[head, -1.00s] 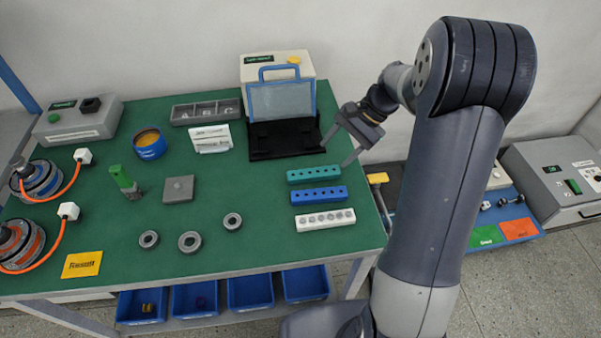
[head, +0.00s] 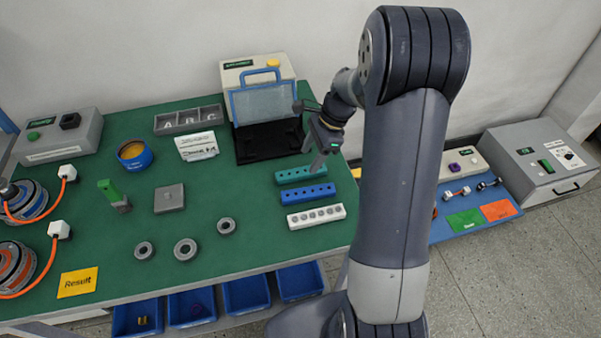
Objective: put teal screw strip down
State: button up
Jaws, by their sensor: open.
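The teal screw strip (head: 298,176) lies flat on the green tabletop, at the back of a row with a blue strip (head: 308,194) and a white strip (head: 316,216). My gripper (head: 309,161) is open, at the right back end of the teal strip. Its near finger overlaps the teal strip's right part in the picture. I cannot tell whether the finger touches it. Nothing shows between the fingers.
A black tray (head: 262,149) and a box with a blue-framed clear cover (head: 262,102) stand behind the strips. Several grey rings (head: 185,250) lie to the front left. My arm hides the table's right edge. Free green surface (head: 245,195) lies left of the strips.

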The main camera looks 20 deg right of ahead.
aim_at(302, 170)
jog(key=shift+x, duration=2.8)
jog(key=shift+w, duration=0.1)
jog(key=shift+c, duration=0.5)
jog(key=shift+r, duration=0.1)
jog(key=c, duration=1.1)
